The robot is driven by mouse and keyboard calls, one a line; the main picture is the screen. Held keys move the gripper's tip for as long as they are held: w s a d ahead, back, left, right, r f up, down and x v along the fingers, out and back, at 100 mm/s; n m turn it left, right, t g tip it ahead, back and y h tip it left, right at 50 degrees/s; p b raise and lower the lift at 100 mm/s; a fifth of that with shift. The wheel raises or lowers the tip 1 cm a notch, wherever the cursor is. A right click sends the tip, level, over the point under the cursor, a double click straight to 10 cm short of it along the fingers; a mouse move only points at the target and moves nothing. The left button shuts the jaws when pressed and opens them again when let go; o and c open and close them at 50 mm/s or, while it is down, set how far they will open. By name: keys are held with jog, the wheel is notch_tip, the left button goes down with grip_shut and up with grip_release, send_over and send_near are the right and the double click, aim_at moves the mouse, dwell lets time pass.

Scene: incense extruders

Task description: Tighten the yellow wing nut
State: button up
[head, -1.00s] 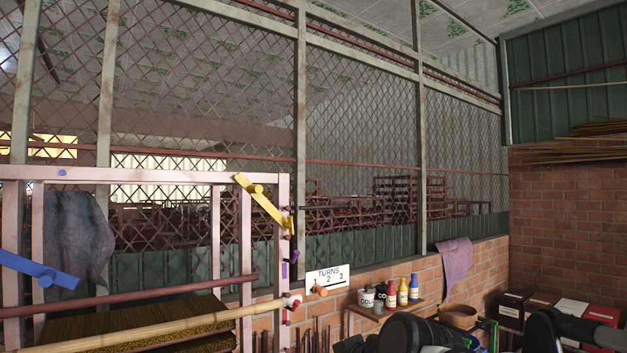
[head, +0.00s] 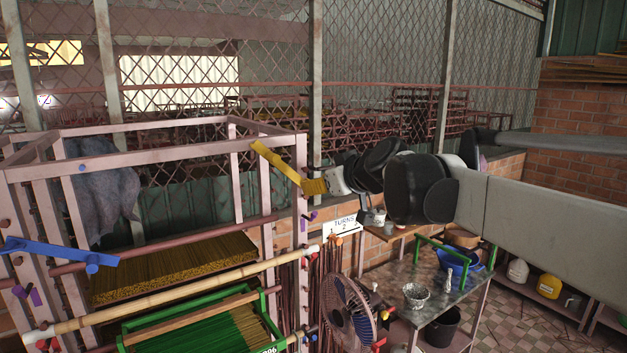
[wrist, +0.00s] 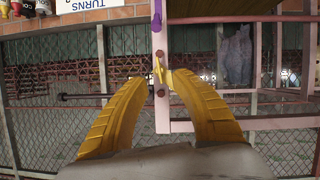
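The yellow wing nut (head: 272,160) is a long flat yellow bar, slanting down to the right at the top right corner of the pink metal rack (head: 298,205). My gripper (head: 313,186) has yellow fingers and reaches in from the right, close to the bar's lower right end. In the wrist view my gripper (wrist: 157,80) is open, its curved fingers apart on either side of the rack's post. A small yellow part of the wing nut (wrist: 164,77) shows by the post between the fingertips. The right finger hides the rest. I cannot tell whether a finger touches it.
A blue bar (head: 62,253) is on the rack's left side. Purple pieces (head: 307,221) and a "TURNS" sign (head: 342,226) are below my gripper. A bamboo pole (head: 180,288) crosses the rack's front. A fan (head: 350,308) and a metal table (head: 440,305) stand lower right.

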jog(key=p+x, duration=0.1)
jog(key=x, duration=0.4)
jog(key=shift+c, duration=0.4)
grip_shut()
jog(key=shift+s, duration=0.1)
